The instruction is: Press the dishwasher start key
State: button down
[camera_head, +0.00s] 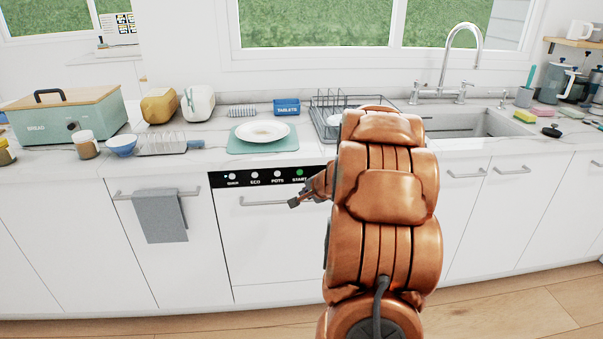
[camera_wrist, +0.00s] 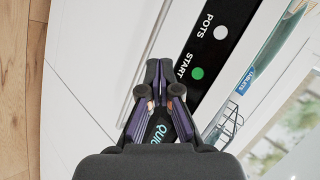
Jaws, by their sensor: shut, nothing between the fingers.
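The dishwasher (camera_head: 265,240) is a white front with a black control strip (camera_head: 240,180) along its top edge. In the wrist view the green start key (camera_wrist: 197,73) shows clear, just ahead and right of the fingertips. My gripper (camera_head: 293,203) is shut and empty, in front of the dishwasher's upper right part, below the start key in the head view. Its fingertips (camera_wrist: 163,95) appear apart from the key. My arm hides the strip's right end.
A horizontal handle (camera_head: 262,201) crosses the dishwasher front below the strip. On the counter above are a white plate (camera_head: 262,131) on a green mat, a blue tablets box (camera_head: 286,107) and a dish rack (camera_head: 322,120). A grey towel (camera_head: 160,217) hangs at left.

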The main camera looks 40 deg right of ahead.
aim_at(300, 172)
jog(key=shift+w+d+p, duration=0.85)
jog(key=shift+w+p, duration=0.3)
jog(key=shift+w, duration=0.05)
jog(key=shift+w+d+p, duration=0.9)
jog(key=shift+w+p, duration=0.25)
jog(key=shift+w, duration=0.05)
jog(key=shift+w+d+p, duration=0.85)
jog(key=shift+w+p, duration=0.3)
jog(key=shift+w, duration=0.05)
jog(key=shift+w, duration=0.1)
jog(key=shift+w+d, duration=0.25)
